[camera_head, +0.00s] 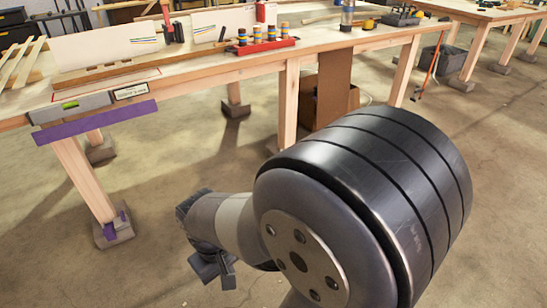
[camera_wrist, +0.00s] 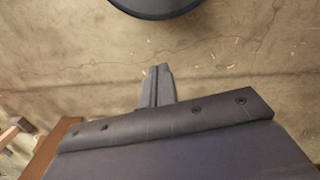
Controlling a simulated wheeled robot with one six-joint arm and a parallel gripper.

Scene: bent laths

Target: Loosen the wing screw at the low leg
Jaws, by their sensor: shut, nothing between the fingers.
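The near workbench (camera_head: 330,43) has wooden legs standing in grey foot blocks. Its front left leg (camera_head: 84,180) stands in a foot block (camera_head: 113,235) with purple pieces at its base. I cannot make out a wing screw there; the purple pieces are too small to tell. My gripper (camera_head: 226,272) is low over the floor, to the right of that foot and well apart from it. In the wrist view my gripper's fingers (camera_wrist: 158,72) are together with nothing between them, above bare concrete.
A spirit level (camera_head: 70,107) with a green vial lies along the bench's front left edge, above a purple strip (camera_head: 95,123). A red rack (camera_head: 262,46) stands on the bench. A cardboard box (camera_head: 308,100) is beneath. The concrete floor between foot and gripper is clear.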

